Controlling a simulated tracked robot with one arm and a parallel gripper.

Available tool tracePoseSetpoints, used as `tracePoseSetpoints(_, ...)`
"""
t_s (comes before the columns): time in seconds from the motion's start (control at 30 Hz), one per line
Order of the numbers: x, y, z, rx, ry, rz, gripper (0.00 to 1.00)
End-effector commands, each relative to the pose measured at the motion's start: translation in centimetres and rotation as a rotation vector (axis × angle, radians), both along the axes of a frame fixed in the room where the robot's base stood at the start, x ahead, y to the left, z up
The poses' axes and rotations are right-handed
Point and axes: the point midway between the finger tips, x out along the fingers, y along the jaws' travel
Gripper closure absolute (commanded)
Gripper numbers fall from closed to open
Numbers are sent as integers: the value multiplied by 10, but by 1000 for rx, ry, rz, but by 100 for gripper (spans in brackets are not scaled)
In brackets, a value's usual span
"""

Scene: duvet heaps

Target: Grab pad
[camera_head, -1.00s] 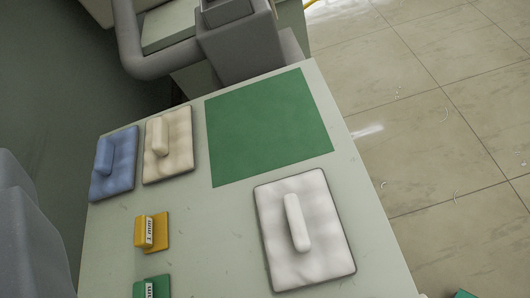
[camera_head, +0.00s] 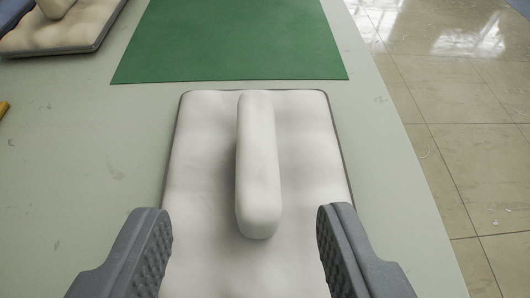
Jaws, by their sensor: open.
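A white cushioned pad (camera_head: 305,150) with a raised white bar-shaped handle (camera_head: 258,165) lies flat on the pale table, just below the green mat. My gripper (camera_head: 245,225) is open, with one grey ridged finger on each side of the handle's near end. The fingers are apart from the handle, and nothing is between them but the handle's line in view. The pad's near edge is out of frame. A cream pad (camera_head: 85,35) with its own handle shows in part at the upper left.
A green mat (camera_head: 230,40) lies flat and empty beyond the white pad. A bit of a yellow thing (camera_head: 3,109) shows at the left edge. The table (camera_head: 90,160) is bare left of the pad. Its right edge drops to a tiled floor (camera_head: 450,120).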

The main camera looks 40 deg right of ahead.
Motion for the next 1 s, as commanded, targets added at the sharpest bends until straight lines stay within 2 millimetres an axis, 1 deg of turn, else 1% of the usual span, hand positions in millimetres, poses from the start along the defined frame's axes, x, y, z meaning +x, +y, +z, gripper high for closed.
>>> tracePoseSetpoints(0.03, 6, -6, -7, -1, 1, -3, 53)
tracePoseSetpoints(0.2, 21, -16, -16, 1, 1, 1, 53)
tracePoseSetpoints(0.47, 29, -24, -21, 1, -1, 0, 53)
tracePoseSetpoints(0.67, 44, -42, -35, 2, 0, -2, 53)
tracePoseSetpoints(0.8, 56, -50, -42, 3, 1, -1, 53)
tracePoseSetpoints(1.0, 59, -51, -42, 3, 0, 0, 53)
